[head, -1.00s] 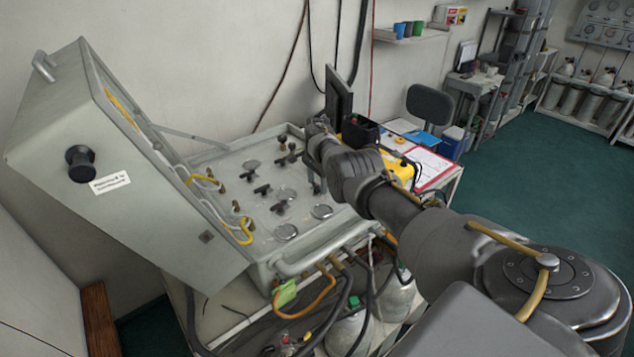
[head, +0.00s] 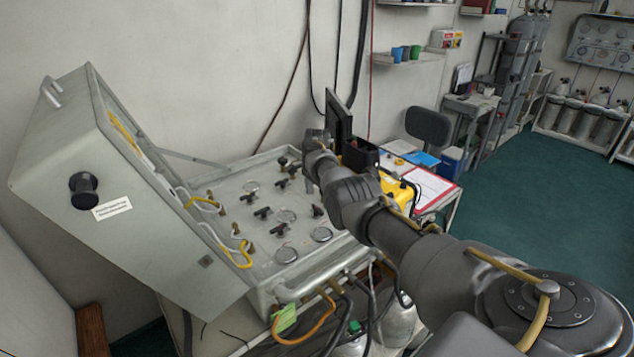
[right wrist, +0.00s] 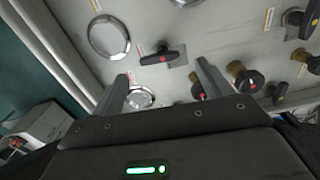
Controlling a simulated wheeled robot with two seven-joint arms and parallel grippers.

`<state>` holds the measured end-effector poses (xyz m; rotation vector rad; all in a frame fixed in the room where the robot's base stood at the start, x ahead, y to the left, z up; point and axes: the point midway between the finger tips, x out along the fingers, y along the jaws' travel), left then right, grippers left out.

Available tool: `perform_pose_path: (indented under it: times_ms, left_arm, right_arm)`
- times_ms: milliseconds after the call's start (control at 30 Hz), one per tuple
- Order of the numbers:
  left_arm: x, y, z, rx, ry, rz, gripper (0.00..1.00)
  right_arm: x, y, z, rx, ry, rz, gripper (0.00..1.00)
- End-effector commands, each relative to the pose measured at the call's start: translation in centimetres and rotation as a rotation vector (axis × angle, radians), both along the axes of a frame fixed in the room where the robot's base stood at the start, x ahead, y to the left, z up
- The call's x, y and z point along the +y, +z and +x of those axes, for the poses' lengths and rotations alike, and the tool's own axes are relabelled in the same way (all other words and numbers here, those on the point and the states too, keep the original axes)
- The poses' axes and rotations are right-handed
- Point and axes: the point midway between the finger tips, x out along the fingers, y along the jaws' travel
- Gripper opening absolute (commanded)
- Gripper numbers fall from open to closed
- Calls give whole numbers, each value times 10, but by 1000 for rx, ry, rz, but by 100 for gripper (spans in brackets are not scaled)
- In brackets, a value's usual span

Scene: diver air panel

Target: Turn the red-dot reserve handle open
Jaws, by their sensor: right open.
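In the right wrist view, a black T-shaped handle with a red dot (right wrist: 160,58) stands on the grey panel, just beyond my right gripper (right wrist: 162,76). The gripper's two fingers are apart with nothing between the tips, and I see no contact with the handle. A second dark handle with a reddish dot (right wrist: 198,91) is partly hidden by the right-hand finger. The labels are too small to read. In the head view, several black handles stand on the panel (head: 233,182), but their dots cannot be made out. My left gripper is not in view.
Round gauges (right wrist: 109,36) and brass-coloured knobs (right wrist: 241,78) surround the handles. The raised case lid (head: 140,240) stands left of the panel. Hoses (head: 310,325) hang at its front edge. A black box (head: 360,155) and a clipboard (head: 430,188) are to the right.

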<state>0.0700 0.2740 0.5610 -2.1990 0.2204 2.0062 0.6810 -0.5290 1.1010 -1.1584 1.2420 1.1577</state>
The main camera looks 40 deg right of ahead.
Motion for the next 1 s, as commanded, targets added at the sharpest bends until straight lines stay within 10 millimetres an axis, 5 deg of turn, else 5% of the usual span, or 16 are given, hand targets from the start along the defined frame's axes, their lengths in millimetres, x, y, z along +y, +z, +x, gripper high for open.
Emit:
perform_pose_path:
  times_ms: [400,1000]
  left_arm:
    - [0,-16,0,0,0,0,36]
    - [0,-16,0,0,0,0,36]
  right_arm:
    - [0,62,0,-3,0,0,78]
    - [0,67,0,-2,0,1,78]
